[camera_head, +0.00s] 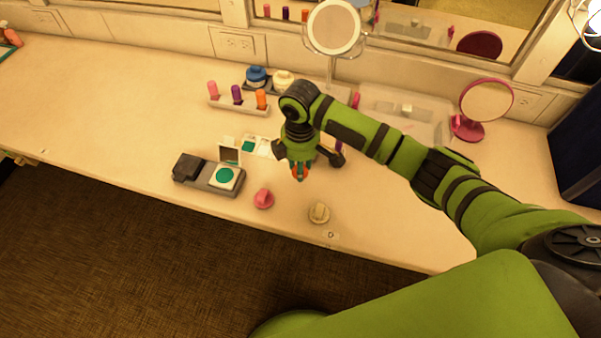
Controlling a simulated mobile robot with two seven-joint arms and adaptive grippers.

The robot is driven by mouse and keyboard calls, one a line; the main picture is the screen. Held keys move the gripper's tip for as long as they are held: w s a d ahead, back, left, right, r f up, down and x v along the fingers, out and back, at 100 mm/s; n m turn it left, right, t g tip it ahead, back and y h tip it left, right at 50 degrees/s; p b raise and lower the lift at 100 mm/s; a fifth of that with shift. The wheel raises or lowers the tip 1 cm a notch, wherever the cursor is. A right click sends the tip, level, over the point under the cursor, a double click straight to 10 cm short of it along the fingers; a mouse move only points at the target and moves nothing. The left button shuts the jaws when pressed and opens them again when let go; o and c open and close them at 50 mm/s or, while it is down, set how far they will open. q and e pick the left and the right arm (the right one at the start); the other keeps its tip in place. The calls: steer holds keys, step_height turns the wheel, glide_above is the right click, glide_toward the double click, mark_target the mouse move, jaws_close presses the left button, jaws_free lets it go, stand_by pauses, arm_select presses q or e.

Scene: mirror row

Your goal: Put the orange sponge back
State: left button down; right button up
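A small orange piece (299,174), which looks like the orange sponge, shows directly below my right gripper (300,168). The gripper points down over the front part of the counter and hides most of the piece. I cannot tell whether its fingers are closed on it or only around it. A pink sponge-like piece (263,198) and a beige one (319,212) stand on the counter nearer the front edge, apart from the gripper. My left gripper is not in view.
A grey tray with an open compact (228,179) lies left of the gripper. A lipstick rack (238,105) and jars (257,77) stand behind. A clear tray (410,112) and pink mirror (486,100) are at right.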

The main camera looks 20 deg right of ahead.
steer(key=shift+f+p, duration=0.3)
steer(key=shift+f, duration=1.65)
steer(key=shift+f, duration=0.15)
steer(key=o, duration=1)
step_height(320, 180, up, 12)
steer(key=shift+r+b, duration=0.2)
steer(key=shift+b, duration=0.2)
